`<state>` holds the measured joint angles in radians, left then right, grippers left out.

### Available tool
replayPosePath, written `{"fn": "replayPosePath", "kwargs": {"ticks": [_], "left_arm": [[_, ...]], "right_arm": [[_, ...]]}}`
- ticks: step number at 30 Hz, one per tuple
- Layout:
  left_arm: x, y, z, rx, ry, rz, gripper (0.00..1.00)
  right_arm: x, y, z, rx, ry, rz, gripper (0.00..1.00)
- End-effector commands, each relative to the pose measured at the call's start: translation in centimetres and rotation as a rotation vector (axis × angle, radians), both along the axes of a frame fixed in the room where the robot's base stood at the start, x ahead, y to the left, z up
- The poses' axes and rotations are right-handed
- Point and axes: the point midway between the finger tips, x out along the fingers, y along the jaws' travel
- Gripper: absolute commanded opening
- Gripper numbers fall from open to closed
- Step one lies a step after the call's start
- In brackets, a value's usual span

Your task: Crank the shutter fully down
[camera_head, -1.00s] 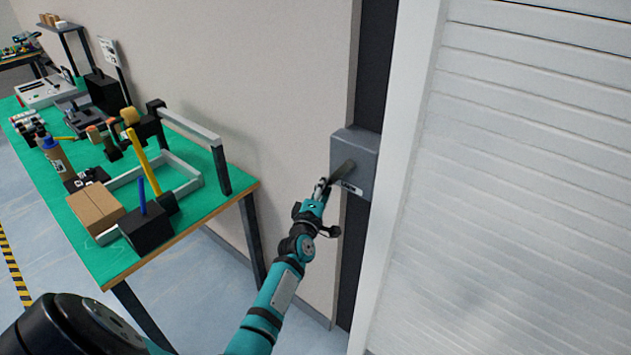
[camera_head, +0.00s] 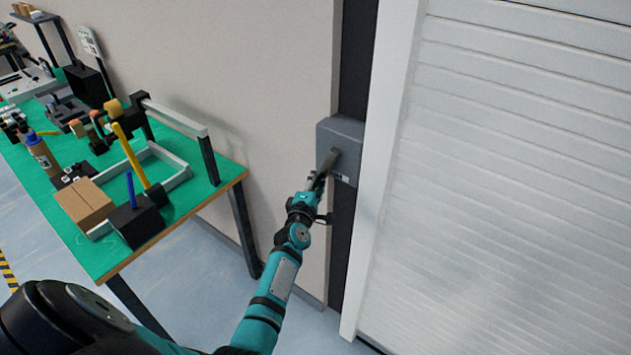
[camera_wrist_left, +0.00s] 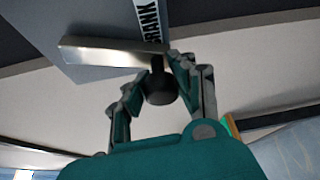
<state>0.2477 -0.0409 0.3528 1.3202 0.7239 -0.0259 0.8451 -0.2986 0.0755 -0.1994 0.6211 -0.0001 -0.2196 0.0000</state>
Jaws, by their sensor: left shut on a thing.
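The white slatted shutter (camera_head: 500,180) fills the right of the head view. Its lower edge is outside the picture. A grey crank box (camera_head: 340,138) is mounted on the dark strip left of the shutter's frame. The crank arm (camera_head: 331,160) slants down and left from the box. In the left wrist view the crank arm (camera_wrist_left: 110,52) is a flat metal bar with a dark round knob (camera_wrist_left: 160,86). My left gripper (camera_head: 318,184) is at the crank's end. In the left wrist view its fingers (camera_wrist_left: 155,82) are shut around the knob. My right gripper is not in view.
A green-topped bench (camera_head: 200,197) with tools, a cardboard box (camera_head: 85,203) and a grey frame stands at the left along the wall. Open floor (camera_head: 215,270) lies between the bench and the shutter. A white label with lettering shows on the crank box.

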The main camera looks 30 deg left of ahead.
Motion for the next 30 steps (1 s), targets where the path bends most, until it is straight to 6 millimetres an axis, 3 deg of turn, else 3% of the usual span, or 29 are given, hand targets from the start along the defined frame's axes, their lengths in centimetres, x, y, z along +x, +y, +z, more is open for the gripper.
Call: {"fn": "replayPosePath", "kwargs": {"ticks": [1,8,17,30], "left_arm": [[-0.3,0.1,-0.6,-0.001,0.01,0.002,0.25],[-0.2,0.1,-0.4,0.0,0.007,0.001,0.53],[-0.4,-0.1,-0.2,0.0,0.004,0.0,0.53],[-6.5,-1.9,0.0,-0.001,0.005,0.001,0.53]], "right_arm": [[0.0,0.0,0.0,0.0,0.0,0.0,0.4],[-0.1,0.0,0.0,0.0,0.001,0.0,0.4],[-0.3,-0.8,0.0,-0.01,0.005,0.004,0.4],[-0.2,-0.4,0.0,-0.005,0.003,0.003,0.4]]}}
